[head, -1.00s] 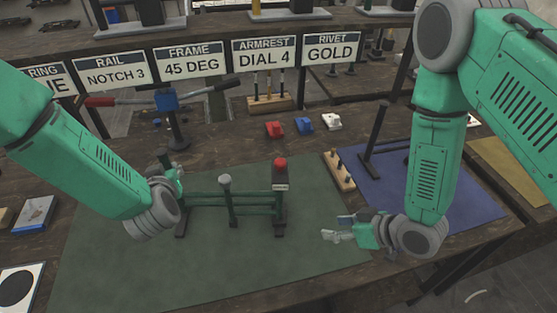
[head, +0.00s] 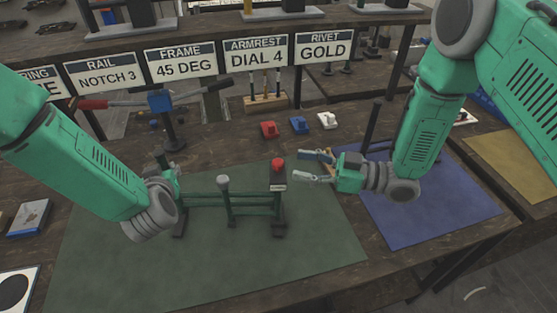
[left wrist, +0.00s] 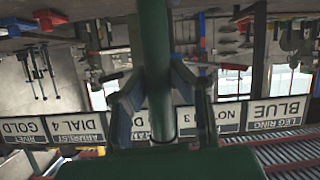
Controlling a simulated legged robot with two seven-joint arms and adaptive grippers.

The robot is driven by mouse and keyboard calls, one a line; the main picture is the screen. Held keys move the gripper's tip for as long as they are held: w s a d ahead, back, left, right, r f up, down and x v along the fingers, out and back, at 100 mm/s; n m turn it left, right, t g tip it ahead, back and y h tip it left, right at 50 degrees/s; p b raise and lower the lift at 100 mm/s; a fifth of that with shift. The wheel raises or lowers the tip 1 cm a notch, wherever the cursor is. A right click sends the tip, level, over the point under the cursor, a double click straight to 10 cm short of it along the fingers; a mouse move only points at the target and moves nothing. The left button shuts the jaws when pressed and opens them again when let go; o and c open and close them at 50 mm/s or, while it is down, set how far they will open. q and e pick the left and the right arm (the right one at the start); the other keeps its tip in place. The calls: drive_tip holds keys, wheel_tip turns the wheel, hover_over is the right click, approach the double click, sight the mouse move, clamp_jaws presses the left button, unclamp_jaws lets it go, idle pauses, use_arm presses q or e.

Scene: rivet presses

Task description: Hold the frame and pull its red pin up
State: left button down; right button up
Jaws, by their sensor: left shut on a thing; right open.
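The dark green frame (head: 253,211) stands on the green mat, with upright posts joined by rails. Its red pin (head: 278,164) sits on top of the right post. My left gripper (head: 174,182) is shut on the frame at its left end; in the left wrist view its fingers (left wrist: 152,100) stand on both sides of a green bar. My right gripper (head: 315,166) is open and empty, a little to the right of the red pin, with its fingers pointing left at about the pin's height. It does not touch the pin.
A lever tool with a blue head (head: 160,101) stands at the back left. A blue mat (head: 430,210) lies at the right. The front of the green mat (head: 200,270) is clear.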

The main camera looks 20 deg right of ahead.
sight(283, 161)
use_arm(q)
drive_tip(key=shift+d+r, duration=0.1)
drive_tip(key=shift+d, duration=0.35)
use_arm(e)
drive_tip(key=shift+x, duration=1.15)
drive_tip(key=x, duration=0.3)
drive_tip(key=shift+a, duration=0.65)
drive_tip(key=shift+d, duration=0.5)
clamp_jaws()
use_arm(q)
drive_tip(key=shift+a, duration=0.2)
use_arm(e)
drive_tip(key=shift+d, duration=0.45)
use_arm(q)
drive_tip(key=shift+d, duration=0.1)
use_arm(e)
drive_tip(key=shift+d+r, duration=0.1)
drive_tip(key=shift+r, duration=0.75)
drive_tip(key=shift+a+r, duration=0.25)
drive_tip(key=shift+a, duration=0.5)
unclamp_jaws()
drive_tip(key=shift+a, duration=0.15)
drive_tip(key=shift+d+f, duration=0.1)
drive_tip(key=shift+d, duration=0.55)
use_arm(q)
drive_tip(key=shift+a, duration=0.2)
use_arm(e)
drive_tip(key=shift+s+d, duration=0.2)
drive_tip(key=shift+d, duration=0.15)
drive_tip(key=v, duration=1.1)
